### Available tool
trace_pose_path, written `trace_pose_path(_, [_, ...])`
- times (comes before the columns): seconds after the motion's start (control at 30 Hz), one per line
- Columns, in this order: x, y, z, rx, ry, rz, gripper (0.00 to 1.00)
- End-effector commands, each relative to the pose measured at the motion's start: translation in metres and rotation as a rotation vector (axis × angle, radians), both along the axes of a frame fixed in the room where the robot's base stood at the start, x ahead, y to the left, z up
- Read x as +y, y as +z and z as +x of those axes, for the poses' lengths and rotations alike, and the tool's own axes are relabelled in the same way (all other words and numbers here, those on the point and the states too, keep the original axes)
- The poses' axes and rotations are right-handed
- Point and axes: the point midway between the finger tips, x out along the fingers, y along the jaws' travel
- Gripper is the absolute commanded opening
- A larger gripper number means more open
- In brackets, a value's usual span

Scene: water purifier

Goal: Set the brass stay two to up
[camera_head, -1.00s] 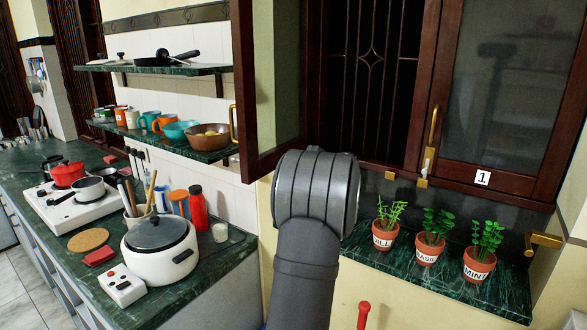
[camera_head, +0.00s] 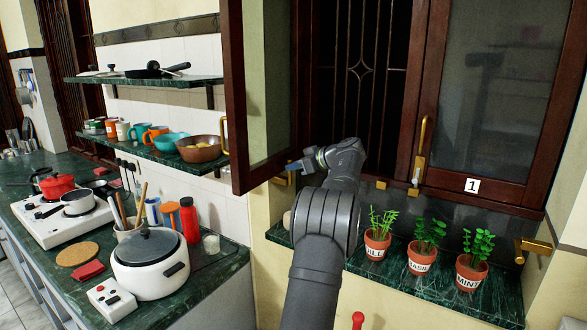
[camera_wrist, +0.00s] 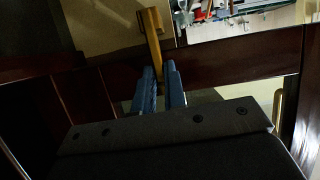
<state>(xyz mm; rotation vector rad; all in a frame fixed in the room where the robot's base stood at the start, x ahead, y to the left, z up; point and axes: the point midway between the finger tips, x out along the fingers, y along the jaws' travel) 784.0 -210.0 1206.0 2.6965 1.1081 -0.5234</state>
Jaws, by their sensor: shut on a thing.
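My gripper (camera_head: 298,165) is at the lower edge of the open dark-wood window leaf, left of the window opening. In the wrist view its two blue fingers (camera_wrist: 160,82) are shut on a brass bar, the brass stay (camera_wrist: 153,35). A small part of the stay (camera_head: 281,179) shows below the gripper in the head view. The fingers hide its near end, and I cannot tell whether it is up or down. Another brass stay (camera_head: 540,243) sticks out from the wall at the far right.
The open window leaf (camera_head: 236,100) hangs close to my gripper. Potted herbs (camera_head: 420,258) stand on the green sill (camera_head: 395,291) to the right. The closed window leaf with label 1 (camera_head: 472,185) is behind them. A counter with a rice cooker (camera_head: 150,262) lies left.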

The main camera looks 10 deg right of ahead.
Motion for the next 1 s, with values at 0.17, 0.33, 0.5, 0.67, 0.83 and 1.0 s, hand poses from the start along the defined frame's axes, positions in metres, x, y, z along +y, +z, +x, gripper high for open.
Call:
trace_pose_path(0.17, [0.0022,0.0096,0.0035,0.011,0.003,0.029,0.00])
trace_pose_path(0.33, [0.0016,0.0106,0.0043,0.018,0.001,0.038,0.00])
trace_pose_path(0.5, [0.0016,0.0113,0.0045,0.017,-0.001,0.037,0.00])
trace_pose_path(0.67, [0.0015,0.0118,0.0047,0.015,-0.002,0.037,0.13])
trace_pose_path(0.83, [0.0010,0.0100,0.0042,0.019,-0.001,0.036,0.34])
trace_pose_path(1.0, [-0.0006,0.0066,0.0038,0.024,-0.001,0.037,0.34])
